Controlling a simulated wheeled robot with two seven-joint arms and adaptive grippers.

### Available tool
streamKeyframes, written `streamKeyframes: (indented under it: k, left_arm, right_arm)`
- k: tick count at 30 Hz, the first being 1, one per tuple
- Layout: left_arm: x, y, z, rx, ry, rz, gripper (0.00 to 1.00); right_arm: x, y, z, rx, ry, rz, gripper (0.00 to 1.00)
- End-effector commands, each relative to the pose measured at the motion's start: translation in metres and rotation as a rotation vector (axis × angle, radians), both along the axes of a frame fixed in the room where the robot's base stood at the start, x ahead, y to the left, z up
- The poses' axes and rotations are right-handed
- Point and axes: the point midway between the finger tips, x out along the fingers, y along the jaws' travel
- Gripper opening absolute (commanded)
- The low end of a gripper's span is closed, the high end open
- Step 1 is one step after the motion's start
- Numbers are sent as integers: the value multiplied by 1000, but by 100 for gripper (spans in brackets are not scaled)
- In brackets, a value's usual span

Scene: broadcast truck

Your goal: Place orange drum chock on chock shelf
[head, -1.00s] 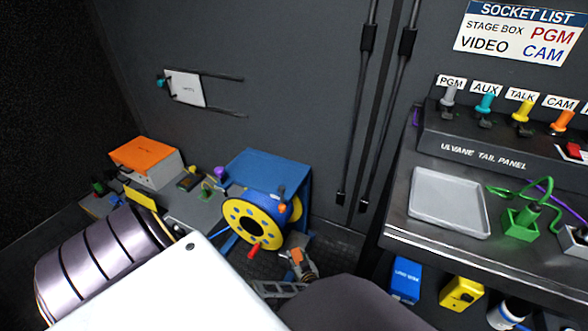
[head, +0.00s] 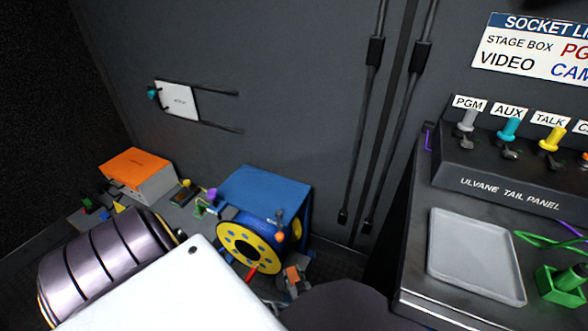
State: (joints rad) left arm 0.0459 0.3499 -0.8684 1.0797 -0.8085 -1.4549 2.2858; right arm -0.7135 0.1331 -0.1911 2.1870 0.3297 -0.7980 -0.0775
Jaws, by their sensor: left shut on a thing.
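My left gripper (head: 294,286) is low in the middle of the head view, just right of the cable drum, partly hidden behind my own arm. It is shut on a small orange piece, which I take to be the orange drum chock (head: 292,274). The drum (head: 250,246) has a yellow flange with holes, blue cable and a red handle, and stands at a blue stand (head: 262,187). I cannot tell whether the chock touches anything besides the gripper. I cannot make out which surface is the chock shelf. My right gripper is not in view.
An orange-topped box (head: 137,174) and small connectors sit on a low grey surface at left. At right, a bench holds the tail panel (head: 510,190), a grey tray (head: 474,255) and a green socket block (head: 562,286). Black cables hang on the back wall.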

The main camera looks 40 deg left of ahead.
Motion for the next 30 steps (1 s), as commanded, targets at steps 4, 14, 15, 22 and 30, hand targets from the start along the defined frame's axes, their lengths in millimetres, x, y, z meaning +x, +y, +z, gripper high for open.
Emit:
streamKeyframes:
  k: [4,14,15,22,30]
  left_arm:
    - [0,0,0,0,0,0,12]
    - [0,0,-2,0,-1,0,53]
    - [0,0,-2,0,-1,0,58]
    - [0,0,-2,0,-1,0,60]
    - [0,0,-1,0,-1,0,60]
  right_arm:
    - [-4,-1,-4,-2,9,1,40]
    - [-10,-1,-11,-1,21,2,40]
    - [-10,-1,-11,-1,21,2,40]
    - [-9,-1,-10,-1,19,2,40]
    - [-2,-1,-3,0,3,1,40]
